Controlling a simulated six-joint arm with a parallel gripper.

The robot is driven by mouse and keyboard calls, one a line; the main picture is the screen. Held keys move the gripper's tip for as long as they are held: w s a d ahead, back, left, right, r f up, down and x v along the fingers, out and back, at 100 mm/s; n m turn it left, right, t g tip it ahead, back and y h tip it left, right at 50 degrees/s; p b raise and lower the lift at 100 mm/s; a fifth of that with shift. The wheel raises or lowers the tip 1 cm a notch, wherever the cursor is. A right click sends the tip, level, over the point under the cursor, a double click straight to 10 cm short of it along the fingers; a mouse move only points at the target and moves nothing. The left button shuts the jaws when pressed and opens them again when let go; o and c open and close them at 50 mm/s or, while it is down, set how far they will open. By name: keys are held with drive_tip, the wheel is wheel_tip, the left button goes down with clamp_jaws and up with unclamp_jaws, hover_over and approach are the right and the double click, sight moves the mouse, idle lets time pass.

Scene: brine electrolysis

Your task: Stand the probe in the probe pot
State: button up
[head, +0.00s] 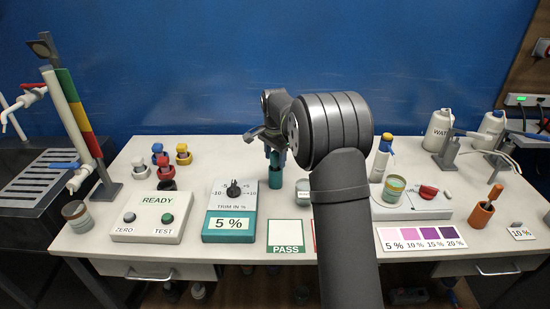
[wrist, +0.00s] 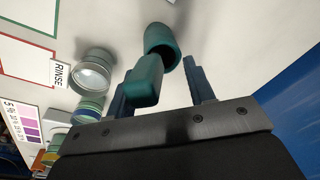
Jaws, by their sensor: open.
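The probe pot (wrist: 160,38) is a dark teal cylinder with an open, dark mouth. In the head view the teal pot (head: 275,181) stands on the bench below my gripper (head: 274,157). The probe's blocky teal handle (wrist: 145,82) is between the fingers of my gripper (wrist: 160,72) in the wrist view, closer to the left finger. Its far end overlaps the pot's mouth and seems to be in it, though the handle hides the lower part. My gripper is open, with a clear gap at the right finger. Contact with the left finger cannot be told.
A teal trim box (head: 232,212) stands left of the pot and a READY box (head: 154,216) farther left. A glass rinse jar (wrist: 93,70) is close by on the left in the wrist view. An orange pot (head: 481,216) and white bottles (head: 438,130) are on the right.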

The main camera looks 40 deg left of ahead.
wheel_tip(320, 180, up, 17)
drive_tip(key=s+d, duration=0.1)
drive_tip(key=shift+s+d, duration=0.2)
drive_tip(key=shift+f, duration=0.15)
drive_tip(key=f, duration=0.5)
drive_tip(key=w+a+f, duration=0.1)
drive_tip(key=f, duration=1)
drive_tip(key=shift+w+a, duration=0.2)
drive_tip(key=shift+a, duration=0.05)
drive_tip(key=shift+f, duration=0.1)
drive_tip(key=shift+f, duration=0.5)
wheel_tip(320, 180, up, 17)
drive_tip(key=s+d, duration=0.1)
drive_tip(key=d, duration=0.1)
drive_tip(key=f, duration=0.5)
drive_tip(key=a+f, duration=0.1)
drive_tip(key=f, duration=0.5)
drive_tip(key=w+a+f, duration=0.1)
drive_tip(key=f, duration=0.5)
wheel_tip(320, 180, up, 12)
drive_tip(key=shift+s+d, duration=0.1)
drive_tip(key=w+d+r, duration=0.3)
drive_tip(key=w+d, duration=1)
drive_tip(key=shift+w+d, duration=0.2)
drive_tip(key=shift+w, duration=0.2)
